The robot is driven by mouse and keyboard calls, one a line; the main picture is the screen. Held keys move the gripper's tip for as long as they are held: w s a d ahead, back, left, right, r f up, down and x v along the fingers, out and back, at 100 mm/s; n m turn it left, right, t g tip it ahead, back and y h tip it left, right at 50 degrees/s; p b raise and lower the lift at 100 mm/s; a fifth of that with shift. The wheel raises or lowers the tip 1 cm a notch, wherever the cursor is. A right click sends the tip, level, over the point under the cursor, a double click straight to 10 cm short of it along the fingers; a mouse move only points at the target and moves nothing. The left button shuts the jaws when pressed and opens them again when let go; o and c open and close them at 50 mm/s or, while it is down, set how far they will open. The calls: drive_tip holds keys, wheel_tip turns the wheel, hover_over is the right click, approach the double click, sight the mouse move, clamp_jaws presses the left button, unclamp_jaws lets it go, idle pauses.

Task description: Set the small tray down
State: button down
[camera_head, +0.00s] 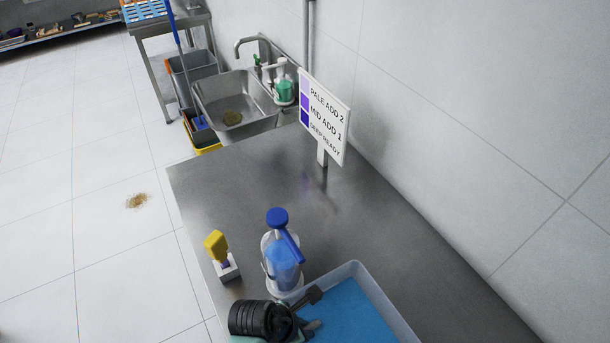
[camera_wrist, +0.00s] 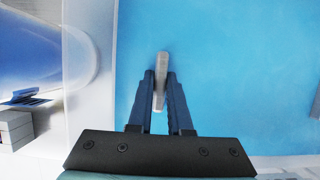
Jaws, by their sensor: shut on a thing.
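My gripper (camera_wrist: 161,76) is shut on a narrow light-grey piece (camera_wrist: 162,62) in the wrist view. Only a thin strip of it shows between the dark fingers. I cannot tell whether it is the small tray seen edge-on or part of something else. Behind it spreads the blue inside of a pale-walled bin (camera_head: 376,287), which stands at the near end of the steel counter in the head view. In that view my wrist hides the bin's left side, and the held piece cannot be made out.
A pump bottle of blue liquid (camera_head: 283,262) stands close left of the bin. A yellow-topped item in a white holder (camera_head: 227,268) is near the counter's left edge. A label sign (camera_head: 324,117) stands by the sink (camera_head: 236,103). The counter middle (camera_head: 300,200) is clear.

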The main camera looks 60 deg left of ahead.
drive_tip(key=shift+f, duration=0.15)
drive_tip(key=c, duration=0.8)
unclamp_jaws()
drive_tip(key=shift+c, duration=0.2)
drive_tip(key=v, duration=1.2)
